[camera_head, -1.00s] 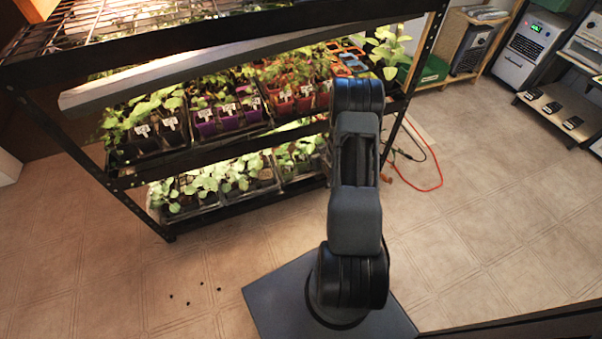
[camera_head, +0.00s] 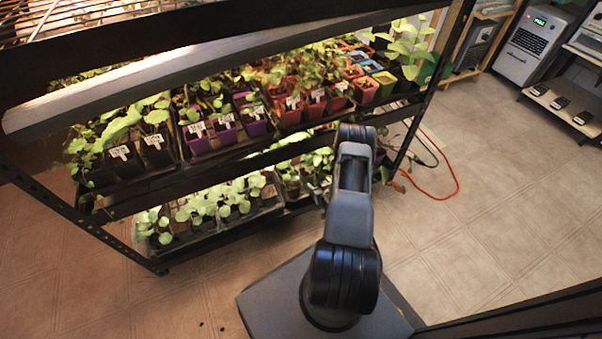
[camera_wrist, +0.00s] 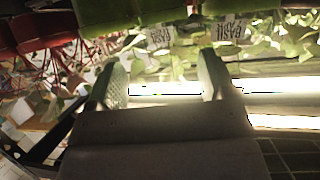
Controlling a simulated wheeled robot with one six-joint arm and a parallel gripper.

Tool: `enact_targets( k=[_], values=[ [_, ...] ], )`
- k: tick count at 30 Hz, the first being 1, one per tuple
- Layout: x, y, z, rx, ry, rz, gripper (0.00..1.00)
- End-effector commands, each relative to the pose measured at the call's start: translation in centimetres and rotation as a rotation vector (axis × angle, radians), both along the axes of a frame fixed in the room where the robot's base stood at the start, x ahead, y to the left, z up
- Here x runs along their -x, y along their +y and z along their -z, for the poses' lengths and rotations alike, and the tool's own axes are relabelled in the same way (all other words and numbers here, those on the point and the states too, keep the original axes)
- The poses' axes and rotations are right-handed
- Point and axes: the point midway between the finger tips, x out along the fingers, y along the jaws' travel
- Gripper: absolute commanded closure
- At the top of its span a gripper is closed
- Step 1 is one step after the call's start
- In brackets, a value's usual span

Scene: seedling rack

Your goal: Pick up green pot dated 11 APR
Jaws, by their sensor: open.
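In the wrist view, two green pots show close up at the top edge, one left of centre (camera_wrist: 105,18) and one beside it (camera_wrist: 165,10). White labels hang below them; one label (camera_wrist: 230,29) reads roughly BASIL and APR, but I cannot make out its day. A green pot (camera_head: 384,86) also shows at the right end of the lit middle shelf in the head view; its date is not visible. My gripper (camera_wrist: 162,65) is open and empty, its two fingers apart below the green pots. In the head view my arm hides the gripper.
Red pots (camera_wrist: 42,28) stand left of the green ones in the wrist view. The black rack (camera_head: 130,205) holds trays of purple, red and black pots with leafy seedlings. A bright lamp strip (camera_wrist: 165,88) crosses behind my fingers.

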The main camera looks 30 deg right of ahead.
Motion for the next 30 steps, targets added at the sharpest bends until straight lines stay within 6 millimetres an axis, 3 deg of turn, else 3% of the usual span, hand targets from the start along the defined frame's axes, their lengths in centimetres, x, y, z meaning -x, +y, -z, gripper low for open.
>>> enact_targets(
  k=[9,20,30],
  values=[
    [-5.6,0.0,2.5,0.002,-0.002,-0.023,0.23],
    [-7.8,-0.5,3.5,0.0,0.0,-0.021,0.23],
    [-11.4,-1.3,5.3,0.001,-0.001,-0.018,0.23]
  ],
)
